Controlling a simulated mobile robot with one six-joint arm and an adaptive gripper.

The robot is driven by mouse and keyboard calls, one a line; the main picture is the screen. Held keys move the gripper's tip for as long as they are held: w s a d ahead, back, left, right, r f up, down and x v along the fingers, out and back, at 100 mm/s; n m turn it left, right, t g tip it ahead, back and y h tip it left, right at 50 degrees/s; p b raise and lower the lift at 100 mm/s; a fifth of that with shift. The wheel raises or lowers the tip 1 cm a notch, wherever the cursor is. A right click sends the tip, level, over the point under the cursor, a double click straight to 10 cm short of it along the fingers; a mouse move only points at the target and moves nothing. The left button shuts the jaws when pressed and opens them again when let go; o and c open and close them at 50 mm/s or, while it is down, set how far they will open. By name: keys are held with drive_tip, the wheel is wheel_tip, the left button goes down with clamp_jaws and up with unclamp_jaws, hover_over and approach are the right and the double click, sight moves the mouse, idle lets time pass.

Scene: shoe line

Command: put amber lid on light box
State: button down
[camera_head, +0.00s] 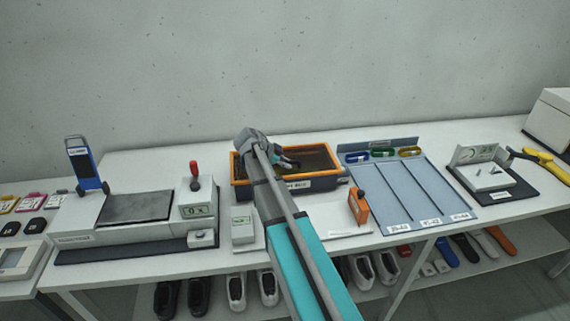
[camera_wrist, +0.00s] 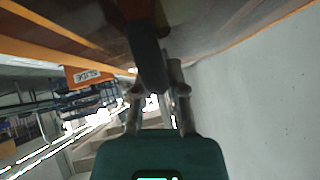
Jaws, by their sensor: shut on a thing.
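The amber lid (camera_head: 320,160) is a brown, see-through panel with an orange rim. It lies over the dark light box (camera_head: 325,187), which has a white label on its front. I cannot tell whether the lid is seated or slightly above the box. In the wrist view the lid (camera_wrist: 225,38) fills the top, tilted in the picture, with a dark handle (camera_wrist: 148,60) reaching down to my fingers. My gripper (camera_wrist: 157,92) is shut on this handle. In the head view my gripper (camera_head: 287,163) is over the lid's middle, partly hidden by my arm.
An orange SLIDE block (camera_head: 360,209) stands right of the box's front. A blue-grey sorting board (camera_head: 400,190) with coloured clips lies further right. A grey machine (camera_head: 135,210) with a red-handled unit (camera_head: 196,200) stands left. A small pale box (camera_head: 243,229) sits in front. Shoes fill the lower shelf.

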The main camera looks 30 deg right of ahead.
drive_tip(key=c, duration=0.6)
unclamp_jaws()
idle(0.4)
